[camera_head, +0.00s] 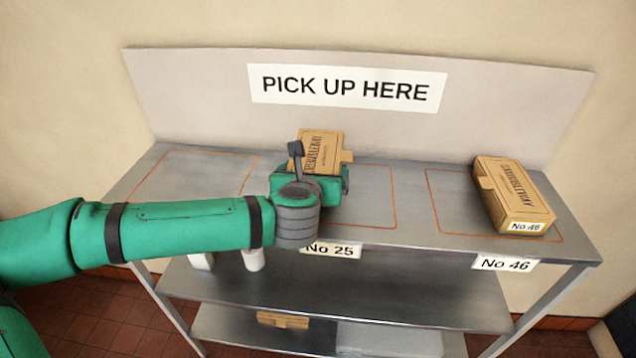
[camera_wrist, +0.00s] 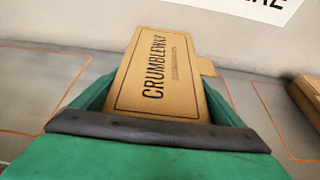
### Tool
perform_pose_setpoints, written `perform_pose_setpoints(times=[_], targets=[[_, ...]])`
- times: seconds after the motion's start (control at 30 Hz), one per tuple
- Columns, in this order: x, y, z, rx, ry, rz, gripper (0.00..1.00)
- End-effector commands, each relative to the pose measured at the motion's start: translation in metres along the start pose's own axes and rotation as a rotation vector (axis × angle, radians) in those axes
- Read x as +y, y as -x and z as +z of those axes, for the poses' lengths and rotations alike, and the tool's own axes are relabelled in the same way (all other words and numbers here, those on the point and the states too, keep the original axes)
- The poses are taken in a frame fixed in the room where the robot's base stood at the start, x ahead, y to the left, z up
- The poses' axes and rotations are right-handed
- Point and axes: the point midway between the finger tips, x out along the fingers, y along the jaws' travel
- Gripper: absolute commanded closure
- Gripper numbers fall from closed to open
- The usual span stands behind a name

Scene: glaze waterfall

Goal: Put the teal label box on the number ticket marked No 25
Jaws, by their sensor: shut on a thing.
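My gripper (camera_head: 316,180) is over the middle bay of the top shelf, shut on a brown cardboard box (camera_head: 322,148). In the wrist view the box (camera_wrist: 163,65) sits between the two green fingers, its printed lettering facing up. No teal label shows on the parts I see; its near end is hidden by my gripper. I cannot tell whether the box touches the shelf. The ticket No 25 (camera_head: 333,251) is on the front edge of the top shelf, just below my gripper, its upper left partly covered.
The metal shelf unit (camera_head: 400,240) has orange outlined bays on top. The left bay (camera_head: 185,180) is empty. A sign board (camera_head: 346,88) rises behind.

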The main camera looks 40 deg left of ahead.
Motion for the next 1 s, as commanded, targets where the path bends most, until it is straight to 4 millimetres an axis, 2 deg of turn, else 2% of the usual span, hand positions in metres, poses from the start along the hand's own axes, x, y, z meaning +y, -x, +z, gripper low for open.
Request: perform_pose_setpoints(times=[0.33,0.57,0.97,1.0], targets=[[-0.007,-0.023,-0.013,0.001,0.0,-0.001,0.3],[-0.006,-0.033,-0.04,0.001,0.0,-0.001,0.3],[-0.005,-0.035,-0.044,0.001,0.0,0.0,0.3],[-0.005,-0.034,-0.043,0.0,-0.001,0.0,0.0]])
